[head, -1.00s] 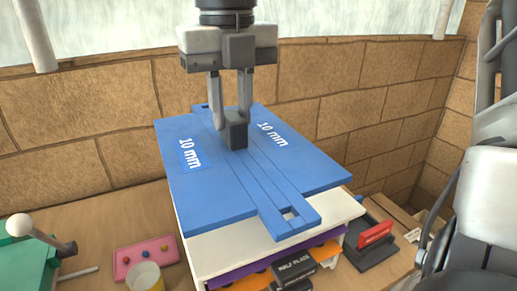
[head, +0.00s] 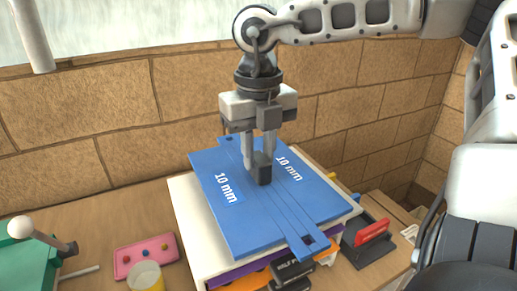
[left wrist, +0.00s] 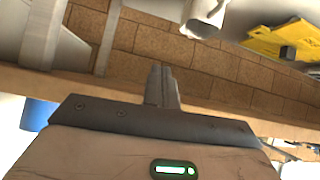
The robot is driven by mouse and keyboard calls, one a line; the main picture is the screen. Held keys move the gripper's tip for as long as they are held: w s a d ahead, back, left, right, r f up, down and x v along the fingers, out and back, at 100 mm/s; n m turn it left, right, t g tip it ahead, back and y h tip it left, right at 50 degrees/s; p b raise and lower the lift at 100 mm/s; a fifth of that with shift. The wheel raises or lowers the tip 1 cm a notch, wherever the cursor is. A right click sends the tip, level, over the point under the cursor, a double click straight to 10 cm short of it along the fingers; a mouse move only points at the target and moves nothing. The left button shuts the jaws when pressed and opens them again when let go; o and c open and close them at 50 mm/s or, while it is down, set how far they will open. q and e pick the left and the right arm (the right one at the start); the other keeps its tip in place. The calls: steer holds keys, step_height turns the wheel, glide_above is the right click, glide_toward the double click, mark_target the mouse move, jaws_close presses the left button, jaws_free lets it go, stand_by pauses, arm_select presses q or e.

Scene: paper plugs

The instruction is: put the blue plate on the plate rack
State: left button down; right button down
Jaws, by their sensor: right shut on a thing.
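The blue plate (head: 262,222), marked "10 mm" on both sides, has a raised strip down its middle and a slotted tab at its near end. My right gripper (head: 259,168) is shut on the raised strip. The plate lies over the white top (head: 187,210) of the layered plate stack. I cannot tell whether it touches that top. Purple and orange layers (head: 246,282) show under the white one, beside a black "HALF PLATES" label (head: 294,268). I cannot tell for sure which part is the plate rack. My left gripper (left wrist: 162,85) appears shut and empty in the left wrist view.
A black stand with a red piece (head: 371,232) is close to the stack's right side. A brick wall (head: 120,120) rises behind.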

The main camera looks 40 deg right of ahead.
steer(key=shift+f, duration=0.1)
steer(key=c, duration=1.2)
jaws_free()
step_height(320, 180, up, 12)
